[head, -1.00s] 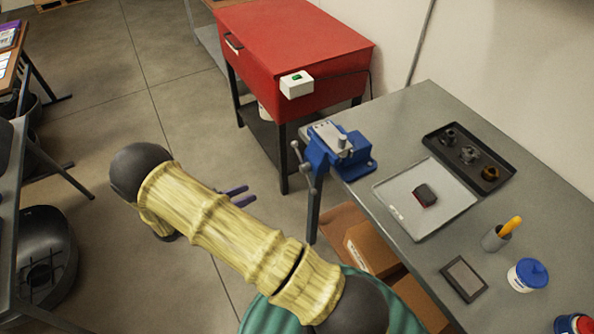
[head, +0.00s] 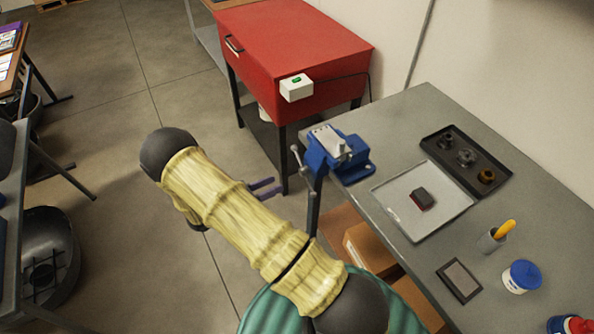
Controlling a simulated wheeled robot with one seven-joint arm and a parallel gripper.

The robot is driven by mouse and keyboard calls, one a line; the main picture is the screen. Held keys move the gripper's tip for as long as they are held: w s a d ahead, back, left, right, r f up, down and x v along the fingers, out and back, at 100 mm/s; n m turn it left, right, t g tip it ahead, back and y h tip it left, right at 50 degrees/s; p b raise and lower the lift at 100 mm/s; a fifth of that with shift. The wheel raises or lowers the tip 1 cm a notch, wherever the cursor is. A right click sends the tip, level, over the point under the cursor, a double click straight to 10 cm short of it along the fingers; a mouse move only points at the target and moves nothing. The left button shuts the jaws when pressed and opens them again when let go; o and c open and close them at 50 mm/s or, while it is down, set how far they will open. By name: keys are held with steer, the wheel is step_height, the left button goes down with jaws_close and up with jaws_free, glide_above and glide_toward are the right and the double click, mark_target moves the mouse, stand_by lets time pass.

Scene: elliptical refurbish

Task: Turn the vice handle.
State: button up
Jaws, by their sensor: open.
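The blue vice (head: 336,152) is mounted at the near left corner of the grey workbench (head: 395,128). Its metal handle (head: 302,166), a thin bar with round ends, hangs at the vice's left side, out over the bench edge. My gripper (head: 268,188) shows as two purple fingers, parted and empty, left of and a little below the handle in the picture. It is apart from the handle, and the rest of it is hidden behind my yellow arm.
A red cabinet (head: 290,45) with a white switch box (head: 296,88) stands behind the vice. Cardboard boxes (head: 368,250) sit below.

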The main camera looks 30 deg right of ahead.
mark_target(300, 173)
steer(key=d+p, duration=0.2)
steer(key=d, duration=0.7)
steer(key=shift+w+d, duration=0.1)
steer(key=shift+w, duration=0.05)
jaws_close()
